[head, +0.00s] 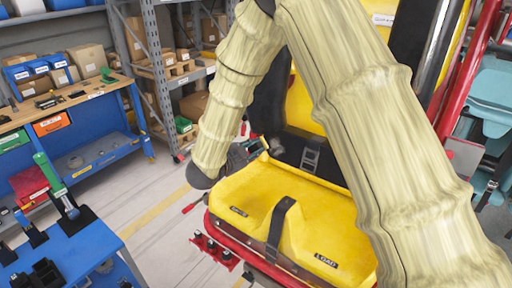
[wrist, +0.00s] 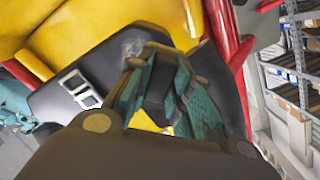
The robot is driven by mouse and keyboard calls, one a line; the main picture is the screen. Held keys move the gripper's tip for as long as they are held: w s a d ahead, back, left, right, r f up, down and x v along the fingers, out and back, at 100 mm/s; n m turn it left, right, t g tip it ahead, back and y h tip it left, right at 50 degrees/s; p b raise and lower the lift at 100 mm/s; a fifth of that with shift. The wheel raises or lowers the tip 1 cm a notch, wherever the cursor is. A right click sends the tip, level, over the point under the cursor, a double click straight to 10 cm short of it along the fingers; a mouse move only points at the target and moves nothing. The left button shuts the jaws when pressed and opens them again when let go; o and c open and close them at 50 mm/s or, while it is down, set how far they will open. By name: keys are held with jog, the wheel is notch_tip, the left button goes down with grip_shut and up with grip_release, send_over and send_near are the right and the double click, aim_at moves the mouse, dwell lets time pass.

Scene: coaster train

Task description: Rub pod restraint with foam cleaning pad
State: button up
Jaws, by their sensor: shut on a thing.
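The pod restraint is a black panel with a pale buckle. In the wrist view the black panel (wrist: 98,62) fills the middle, below yellow seat parts, with a grey smudge near the fingertips. In the head view it lies at the back of the yellow seat, with its buckle (head: 311,156). My gripper (wrist: 158,82) has teal textured fingers, shut on a dark block that I take as the foam cleaning pad (wrist: 157,90). The fingertips are at or very near the panel; contact is unclear.
The yellow seat (head: 330,217) has a black strap and a red frame around it. A blue table (head: 70,250) with tools stands at the lower left. A workbench (head: 60,110) and grey shelving with boxes are behind. Open floor (head: 150,190) lies between.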

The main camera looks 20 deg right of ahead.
jog(key=shift+s+a, duration=0.1)
dwell(0.3)
jog(key=shift+v, duration=1.45)
jog(key=shift+f+b+x, duration=0.25)
jog(key=shift+b+x, duration=0.15)
jog(key=shift+x, duration=0.85)
jog(key=shift+f+b+x, duration=0.2)
jog(key=shift+b+x, duration=0.15)
jog(key=shift+x, duration=0.95)
jog(key=shift+w+d+f, duration=0.2)
jog(key=shift+w+d, duration=0.25)
jog(key=shift+b+x, duration=0.5)
jog(key=shift+x, duration=0.6)
jog(key=shift+s+d+b, duration=0.15)
jog(key=shift+s+d, duration=0.65)
jog(key=shift+s, duration=0.2)
jog(key=shift+s+d+b, duration=0.2)
jog(key=shift+s+d, duration=0.6)
jog(key=shift+s, duration=0.25)
jog(key=shift+s+d+b, duration=0.15)
jog(key=shift+s+d, duration=0.65)
jog(key=shift+s, duration=0.2)
